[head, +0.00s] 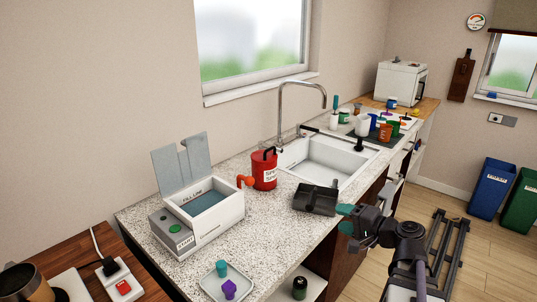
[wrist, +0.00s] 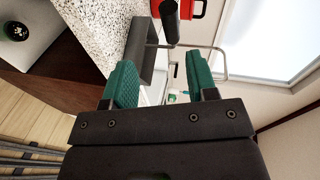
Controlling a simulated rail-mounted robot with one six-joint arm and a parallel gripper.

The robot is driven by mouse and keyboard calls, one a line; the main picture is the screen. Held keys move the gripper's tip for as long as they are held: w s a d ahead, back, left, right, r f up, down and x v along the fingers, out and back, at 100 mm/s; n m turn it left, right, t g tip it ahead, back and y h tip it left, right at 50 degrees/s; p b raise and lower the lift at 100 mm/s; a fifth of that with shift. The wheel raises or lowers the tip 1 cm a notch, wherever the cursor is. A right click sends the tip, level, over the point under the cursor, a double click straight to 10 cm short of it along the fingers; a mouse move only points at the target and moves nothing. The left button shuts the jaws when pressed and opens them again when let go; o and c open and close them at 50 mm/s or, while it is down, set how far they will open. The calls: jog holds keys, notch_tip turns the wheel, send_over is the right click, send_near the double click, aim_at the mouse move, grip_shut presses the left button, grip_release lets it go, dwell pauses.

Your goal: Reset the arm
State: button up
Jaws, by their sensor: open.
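My gripper (head: 346,218) is at the counter's front edge in the head view, just right of a dark open box (head: 315,199). In the wrist view my gripper (wrist: 160,82) shows two green pads wide apart with nothing held between them. The dark box (wrist: 143,50) lies beyond the pads in that view. My arm reaches in from the lower right of the head view.
The sink (head: 325,158) and tall faucet are behind.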

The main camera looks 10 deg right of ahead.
jog(key=s+a+f+n+g+h+p, duration=0.25)
jog(key=s+a+n+g+p, duration=0.25)
jog(key=g+p, duration=0.4)
jog(key=s+a+r+n+g+h+p, duration=0.2)
jog(key=a+r+n+g+h+p, duration=0.2)
jog(key=a+r+p, duration=0.6)
jog(key=shift+s+a+n+h+p, duration=0.15)
jog(key=shift+a+n+h+p, duration=0.55)
jog(key=shift+a+h+p, duration=0.15)
